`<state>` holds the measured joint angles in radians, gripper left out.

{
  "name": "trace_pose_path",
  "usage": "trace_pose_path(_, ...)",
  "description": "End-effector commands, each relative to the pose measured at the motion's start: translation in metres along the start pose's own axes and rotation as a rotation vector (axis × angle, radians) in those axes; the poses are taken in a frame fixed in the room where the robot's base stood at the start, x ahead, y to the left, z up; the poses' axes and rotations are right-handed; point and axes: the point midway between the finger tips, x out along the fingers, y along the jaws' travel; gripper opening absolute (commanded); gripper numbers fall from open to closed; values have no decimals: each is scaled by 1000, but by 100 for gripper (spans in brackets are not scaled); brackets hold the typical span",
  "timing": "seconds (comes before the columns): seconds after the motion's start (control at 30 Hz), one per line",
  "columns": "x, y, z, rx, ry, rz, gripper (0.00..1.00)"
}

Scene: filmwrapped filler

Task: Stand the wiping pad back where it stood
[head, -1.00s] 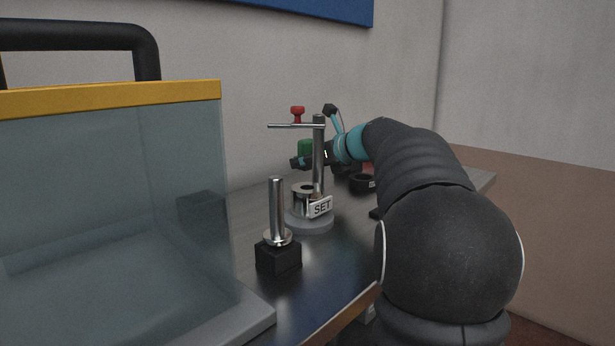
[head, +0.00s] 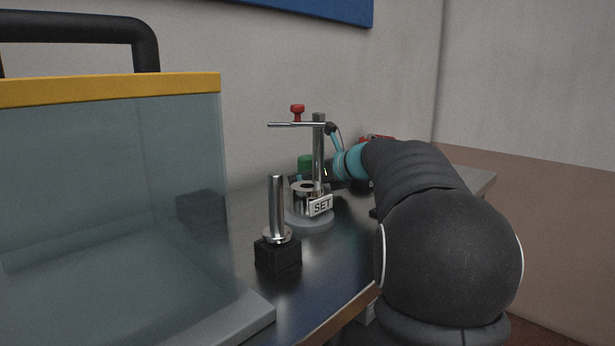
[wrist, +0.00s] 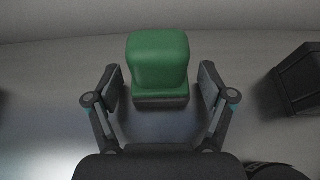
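The wiping pad is a green rounded block (wrist: 158,62) on a dark base (wrist: 161,103). In the wrist view it is upright, between the fingers of my gripper (wrist: 160,82). A gap shows on each side, so the fingers look open and apart from it. In the head view the green pad (head: 305,162) shows behind the metal stand, low near the table. My gripper there is mostly hidden behind the stand's post. The pad's underside and its contact with the table are hidden.
The metal stand (head: 318,160) with a red knob and a SET tag (head: 321,206) is in front of the pad. A metal post on a black block (head: 278,256) is nearer. A clear bin (head: 110,190) fills the left. A dark box (wrist: 301,78) is right of my gripper.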

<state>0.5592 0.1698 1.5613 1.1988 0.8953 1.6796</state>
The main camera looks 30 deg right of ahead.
Motion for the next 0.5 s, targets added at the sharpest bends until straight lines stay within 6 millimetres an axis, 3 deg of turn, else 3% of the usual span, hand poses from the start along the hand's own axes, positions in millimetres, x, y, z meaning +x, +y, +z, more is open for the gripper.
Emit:
trace_pose_path(0.27, -6, -1, 3, -1, -1, -2, 81)
trace_pose_path(0.5, -47, -1, 3, -1, -2, -5, 81)
